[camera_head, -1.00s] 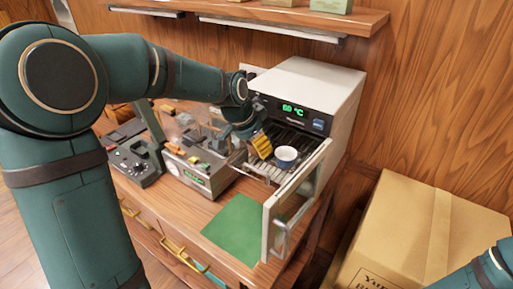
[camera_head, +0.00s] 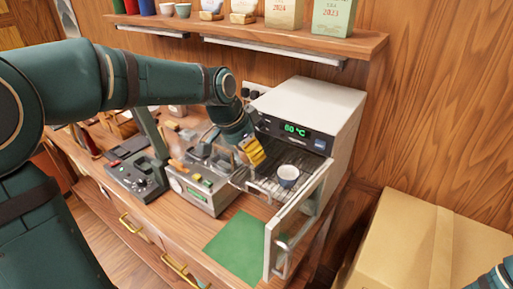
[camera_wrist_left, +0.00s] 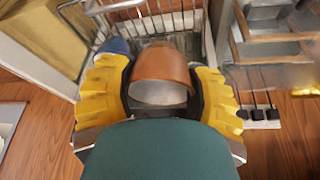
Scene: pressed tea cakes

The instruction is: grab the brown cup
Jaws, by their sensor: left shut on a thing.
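The brown cup (camera_wrist_left: 163,75) sits between the yellow fingers of my left gripper (camera_wrist_left: 162,95) in the left wrist view, its pale opening facing the camera. The gripper is shut on it. In the head view my left gripper (camera_head: 252,151) is at the open oven (camera_head: 318,105), over the left part of its wire rack (camera_head: 262,188). I cannot make out the brown cup there. A white and blue cup (camera_head: 288,174) stands on the rack, right of the gripper and apart from it.
The open oven door (camera_head: 297,220) stands out toward the front. A grey device (camera_head: 204,185) and a dark control box (camera_head: 138,177) are left of the oven. A green mat (camera_head: 236,245) lies in front. A cardboard box (camera_head: 420,235) is at the right.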

